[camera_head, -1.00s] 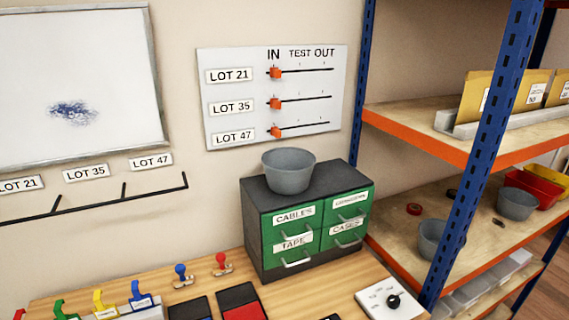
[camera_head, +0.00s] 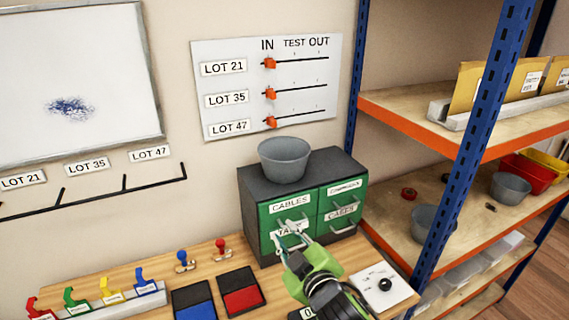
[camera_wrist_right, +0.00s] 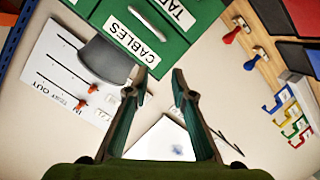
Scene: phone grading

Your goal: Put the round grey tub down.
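A round grey tub (camera_head: 285,160) stands upright on the dark top of the green drawer cabinet (camera_head: 246,195). In the right wrist view the tub (camera_wrist_right: 105,60) shows upside down, left of the fingers. My right gripper (camera_head: 290,232) is in front of the cabinet's lower drawers, below the tub and apart from it. In the right wrist view its two fingers (camera_wrist_right: 160,78) are spread with nothing between them. My left gripper is in neither view.
More grey tubs (camera_head: 510,187) (camera_head: 432,224) and a red bin (camera_head: 528,173) stand on the shelf at right. The bench holds a dial box (camera_head: 372,292), red and blue trays (camera_head: 240,292) and coloured hooks. A slider panel (camera_head: 225,115) hangs behind the cabinet.

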